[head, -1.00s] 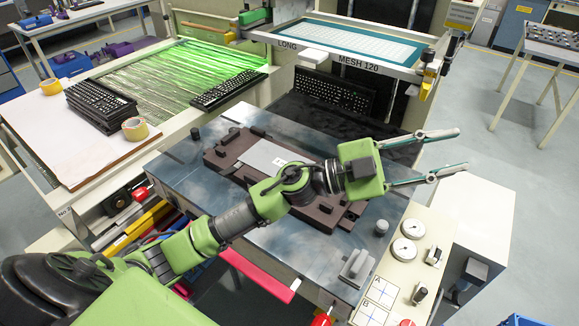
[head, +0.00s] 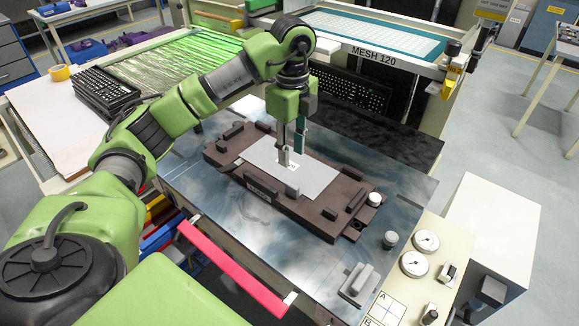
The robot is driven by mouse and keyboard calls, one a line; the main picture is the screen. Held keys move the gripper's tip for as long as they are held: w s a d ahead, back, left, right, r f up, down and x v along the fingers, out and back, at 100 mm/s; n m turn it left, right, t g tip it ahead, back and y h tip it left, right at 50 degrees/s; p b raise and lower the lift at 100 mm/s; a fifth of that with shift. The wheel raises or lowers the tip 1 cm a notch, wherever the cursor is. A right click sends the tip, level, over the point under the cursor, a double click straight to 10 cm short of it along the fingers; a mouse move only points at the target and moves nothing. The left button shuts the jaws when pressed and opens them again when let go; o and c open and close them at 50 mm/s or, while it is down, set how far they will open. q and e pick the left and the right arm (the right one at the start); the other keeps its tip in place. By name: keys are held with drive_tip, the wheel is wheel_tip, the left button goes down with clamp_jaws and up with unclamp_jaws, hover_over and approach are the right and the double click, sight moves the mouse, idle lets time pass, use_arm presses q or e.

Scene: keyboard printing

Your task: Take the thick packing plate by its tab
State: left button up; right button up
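A flat light-grey plate (head: 312,181) lies on a dark brown fixture (head: 226,159) on the steel table. A small white marked spot (head: 292,164), possibly its tab, shows on the plate under my fingertips; the marking is too small to read. My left gripper (head: 292,153) points straight down over the rear part of the plate. Its two fingers are apart, with a narrow gap between them. The fingertips are at or just above the plate; I cannot tell whether they touch it. My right gripper is out of view.
Raised dark blocks stand around the plate on the fixture. A screen frame labelled MESH 120 (head: 375,54) and a black keyboard (head: 350,92) are behind. A panel with gauges (head: 426,241) is at right. A pink-red bar (head: 232,268) runs along the table's front.

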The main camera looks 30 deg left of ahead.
sight(291, 184)
use_arm(q)
wheel_tip(291, 184, down, 7)
drive_tip(key=shift+r+p, duration=0.15)
drive_tip(key=shift+p, duration=0.35)
drive_tip(key=f+p, duration=0.1)
drive_tip(key=f, duration=0.1)
drive_tip(key=f+p, duration=0.1)
drive_tip(key=f, duration=0.2)
drive_tip(key=shift+s, duration=0.2)
drive_tip(key=shift+d+f, duration=0.1)
drive_tip(key=shift+f, duration=0.15)
drive_tip(key=shift+w, duration=0.1)
clamp_jaws()
